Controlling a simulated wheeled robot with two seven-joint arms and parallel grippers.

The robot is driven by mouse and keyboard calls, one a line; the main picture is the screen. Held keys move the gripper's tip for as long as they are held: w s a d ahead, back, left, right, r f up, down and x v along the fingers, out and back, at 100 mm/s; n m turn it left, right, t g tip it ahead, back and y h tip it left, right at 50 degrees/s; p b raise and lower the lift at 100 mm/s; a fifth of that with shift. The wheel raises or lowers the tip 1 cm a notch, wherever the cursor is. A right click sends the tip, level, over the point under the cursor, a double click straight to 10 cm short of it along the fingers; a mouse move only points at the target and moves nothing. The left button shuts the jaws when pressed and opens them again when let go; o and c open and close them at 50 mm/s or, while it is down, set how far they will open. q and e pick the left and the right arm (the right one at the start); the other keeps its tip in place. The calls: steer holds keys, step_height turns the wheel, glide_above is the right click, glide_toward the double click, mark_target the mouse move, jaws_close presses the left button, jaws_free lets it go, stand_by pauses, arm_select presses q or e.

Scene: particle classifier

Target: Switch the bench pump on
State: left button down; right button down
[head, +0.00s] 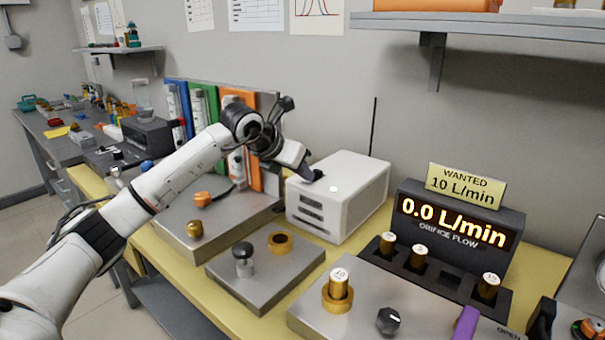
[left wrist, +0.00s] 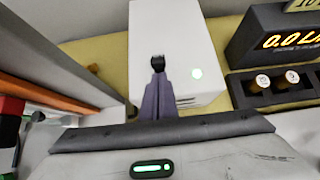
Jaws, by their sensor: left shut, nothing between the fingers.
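A white box-shaped unit (head: 345,200), which I take to be the bench pump, stands against the wall with dark slots in its front. Whether the tip touches the top, I cannot tell. My right gripper is not in view.
A flow display (head: 452,222) reads 0.0 L/min, under a sign (head: 466,186) saying WANTED 10 L/min. Brass orifices (head: 388,243) stand in a rack before it. A purple lever (head: 466,323) and black knob (head: 388,321) are at the front. Binders (head: 205,108) stand behind my left arm.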

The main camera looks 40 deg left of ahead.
arm_select(q)
steer(key=shift+s+d, duration=0.1)
steer(key=shift+s, duration=1)
steer(key=v, duration=1)
steer(key=shift+b, duration=0.35)
steer(key=shift+r, duration=0.1)
